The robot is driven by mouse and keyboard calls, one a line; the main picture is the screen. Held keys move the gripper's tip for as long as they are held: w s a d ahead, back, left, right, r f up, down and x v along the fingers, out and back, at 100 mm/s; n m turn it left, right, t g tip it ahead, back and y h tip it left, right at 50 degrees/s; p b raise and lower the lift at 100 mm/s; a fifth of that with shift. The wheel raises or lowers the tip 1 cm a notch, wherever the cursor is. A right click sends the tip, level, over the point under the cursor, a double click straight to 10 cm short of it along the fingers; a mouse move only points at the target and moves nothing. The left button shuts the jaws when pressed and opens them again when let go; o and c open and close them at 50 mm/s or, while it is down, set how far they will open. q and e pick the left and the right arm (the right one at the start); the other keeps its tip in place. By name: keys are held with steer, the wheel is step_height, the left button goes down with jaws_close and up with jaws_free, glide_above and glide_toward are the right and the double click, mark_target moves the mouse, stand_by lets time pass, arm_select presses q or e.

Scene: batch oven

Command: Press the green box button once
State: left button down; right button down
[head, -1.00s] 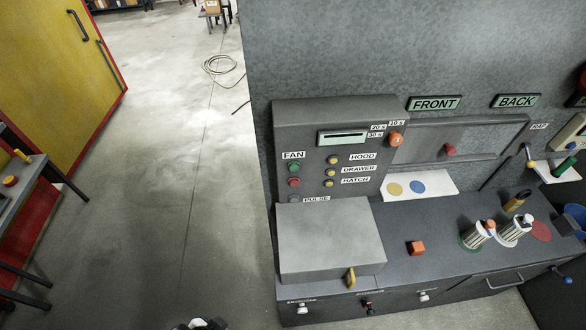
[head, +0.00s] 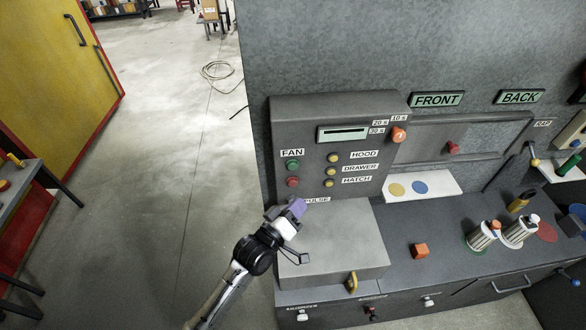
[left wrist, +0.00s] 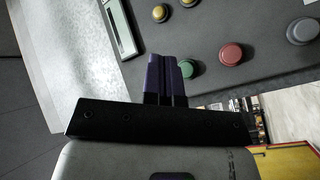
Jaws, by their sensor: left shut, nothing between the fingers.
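The green button (head: 292,165) is on the grey control box (head: 300,112), under the FAN label and above a red button (head: 292,182). My left gripper (head: 298,207) has purple fingers, pressed together and empty. In the head view it shows below the red button, over the spot beside the PULSE label. In the left wrist view the closed fingers (left wrist: 165,68) partly cover the green button (left wrist: 188,68), with the red button (left wrist: 231,54) to its right. I cannot tell any contact with the button. My right gripper is out of view.
Yellow buttons (head: 332,170) stand right of the green one, and an orange knob (head: 399,135) is at upper right. A grey raised box (head: 350,245) lies below the panel. An orange cube (head: 420,251) and canisters sit on the bench.

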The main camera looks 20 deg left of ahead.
mark_target(293, 165)
arm_select(q)
steer(key=shift+w, duration=0.1)
stand_by(0.3)
steer(key=shift+w+a+b, duration=0.7)
steer(key=shift+w+b, duration=0.15)
steer(key=shift+w, duration=0.45)
steer(key=shift+w+a+b, duration=0.7)
steer(key=shift+w+b, duration=0.2)
steer(key=shift+w, duration=0.35)
steer(key=shift+w+a+b, duration=0.7)
steer(key=shift+w+b, duration=0.15)
steer(key=shift+w, duration=0.45)
steer(key=shift+w+a, duration=0.1)
steer(key=shift+w, duration=0.05)
steer(key=shift+w+a+r, duration=0.1)
steer(key=shift+w, duration=0.1)
steer(key=shift+w+a+b, duration=0.2)
steer(key=shift+w+b, duration=0.15)
steer(key=shift+w, duration=0.05)
stand_by(0.4)
steer(key=shift+s+d+p, duration=0.4)
steer(key=shift+s+p, duration=0.35)
steer(key=shift+p, duration=0.1)
